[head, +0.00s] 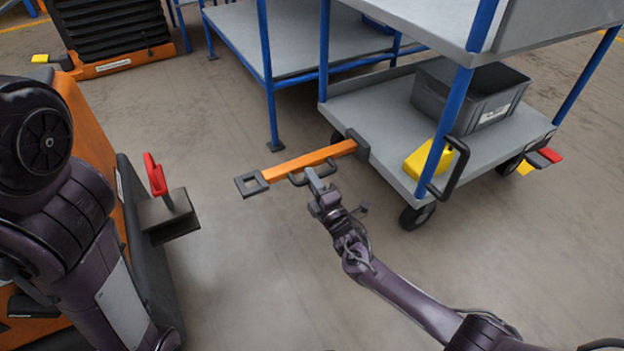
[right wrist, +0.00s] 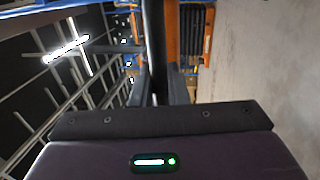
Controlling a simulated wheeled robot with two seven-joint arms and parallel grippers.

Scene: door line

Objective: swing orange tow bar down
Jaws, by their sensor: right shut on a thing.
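The orange tow bar (head: 322,157) sticks out to the left from a dark hinge block (head: 357,145) on the grey cart. It looks roughly level, with a grey square eye (head: 251,184) at its free end. A dark handle (head: 297,181) runs along the bar's near side. My right gripper (head: 314,178) is shut on this handle. In the right wrist view, a dark upright bar (right wrist: 153,45) sits between my gripper's fingers (right wrist: 158,88). My left arm shows at the left of the head view, but its gripper is out of frame.
The blue-posted cart (head: 395,155) carries a grey crate (head: 468,95) and a yellow block (head: 428,158). Bare floor lies below the bar.

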